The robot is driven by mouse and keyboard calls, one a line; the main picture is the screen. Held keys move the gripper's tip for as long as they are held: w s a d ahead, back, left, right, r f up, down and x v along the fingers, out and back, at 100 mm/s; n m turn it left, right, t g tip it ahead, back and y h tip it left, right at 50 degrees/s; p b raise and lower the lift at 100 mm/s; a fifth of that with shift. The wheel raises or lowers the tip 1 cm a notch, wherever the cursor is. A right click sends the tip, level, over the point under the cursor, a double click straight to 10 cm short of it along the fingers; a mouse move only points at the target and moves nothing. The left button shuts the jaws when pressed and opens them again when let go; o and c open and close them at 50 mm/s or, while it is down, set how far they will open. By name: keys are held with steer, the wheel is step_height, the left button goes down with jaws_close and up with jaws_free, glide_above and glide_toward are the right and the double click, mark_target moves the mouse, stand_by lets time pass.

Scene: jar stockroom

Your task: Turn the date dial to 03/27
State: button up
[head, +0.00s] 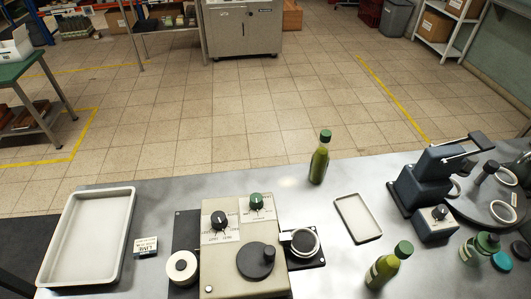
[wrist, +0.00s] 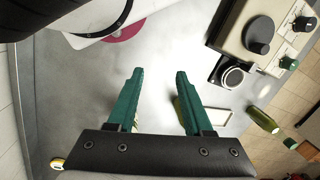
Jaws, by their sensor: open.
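A beige machine (head: 225,284) stands at the front middle of the bench in the head view. Its panel has a black dial (head: 218,219) with printed marks around it, a green dial (head: 256,202) to the right, and a large black knob (head: 256,260) nearer me. The black dial's marks look like dates but are too small to read surely. In the wrist view the machine (wrist: 236,32) is at the upper right, with the black dial (wrist: 303,24) and green dial (wrist: 288,62). My gripper (wrist: 159,72) is open and empty, apart from the machine; the head view does not show it.
A ring-topped black station (head: 303,242) adjoins the machine's right. A small tray (head: 358,218), green bottles (head: 319,160) (head: 385,268) and a dark blue device (head: 425,180) stand further right. A large white tray (head: 75,273) and a LIME box (head: 145,247) are left.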

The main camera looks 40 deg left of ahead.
steer(key=o, duration=0.3)
steer(key=shift+n, duration=0.7)
steer(key=w+a+r, duration=0.2)
steer(key=w, duration=0.1)
steer(key=w+r, duration=0.1)
steer(key=w, duration=0.1)
steer(key=shift+a, duration=0.4)
steer(key=shift+o, duration=0.2)
steer(key=w+a+r+n, duration=0.2)
steer(key=w+a+r, duration=0.1)
steer(key=w+a, duration=0.35)
steer(key=n+h, duration=0.2)
steer(key=n, duration=0.2)
glide_above(217, 217)
step_height(217, 217, down, 3)
step_height(217, 217, down, 16)
jaws_close()
